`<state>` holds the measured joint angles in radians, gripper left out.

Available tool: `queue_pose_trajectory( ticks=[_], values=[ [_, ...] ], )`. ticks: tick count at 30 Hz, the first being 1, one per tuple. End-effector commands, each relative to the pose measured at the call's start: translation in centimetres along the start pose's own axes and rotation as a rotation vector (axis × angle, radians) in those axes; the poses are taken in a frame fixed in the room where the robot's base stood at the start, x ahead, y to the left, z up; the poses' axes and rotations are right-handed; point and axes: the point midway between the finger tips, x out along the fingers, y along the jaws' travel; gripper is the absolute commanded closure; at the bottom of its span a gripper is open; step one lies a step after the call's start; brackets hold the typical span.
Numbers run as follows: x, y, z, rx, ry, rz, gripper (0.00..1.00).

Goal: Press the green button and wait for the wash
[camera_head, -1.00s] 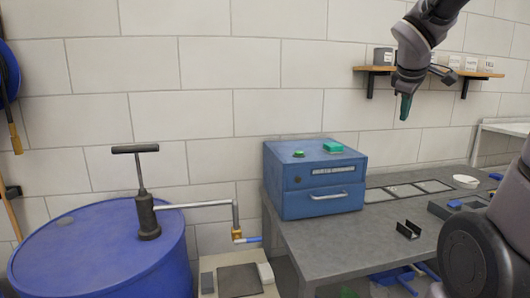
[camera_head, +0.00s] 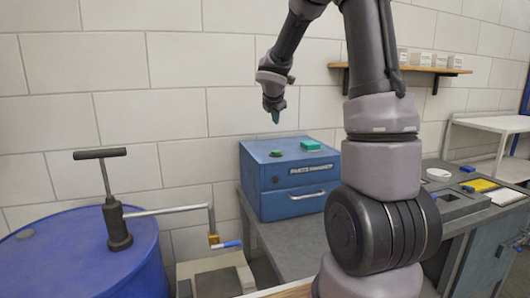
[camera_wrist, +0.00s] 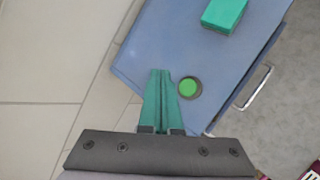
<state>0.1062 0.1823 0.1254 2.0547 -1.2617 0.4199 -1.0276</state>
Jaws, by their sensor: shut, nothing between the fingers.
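The blue parts washer (camera_head: 262,190) stands on the grey bench, with a drawer handle on its front. The round green button (camera_head: 276,153) sits on its top and also shows in the wrist view (camera_wrist: 188,87). A green rectangular block (camera_head: 312,146) lies on the top to the button's right. My gripper (camera_head: 275,117) points down above the washer top, with its teal fingers shut and empty. In the wrist view, the fingertips (camera_wrist: 160,72) show just left of the button. The head view shows a gap between the fingertips and the washer top.
A blue drum (camera_head: 80,250) with a hand pump (camera_head: 118,225) stands at the left, its spout reaching toward the washer. A wall shelf (camera_head: 420,70) holds several small containers. My arm hides part of the bench to the right.

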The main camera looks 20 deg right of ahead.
Motion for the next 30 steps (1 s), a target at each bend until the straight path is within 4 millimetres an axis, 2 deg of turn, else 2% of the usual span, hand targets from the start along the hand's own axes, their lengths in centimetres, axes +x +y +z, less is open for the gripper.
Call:
queue_pose_trajectory(
  ticks=[14, 30],
  values=[
    [0.5, -0.4, -0.4, -0.003, 0.001, -0.001, 1.0],
    [5.3, -3.9, -3.8, -0.002, 0.0, -0.003, 1.0]
  ],
)
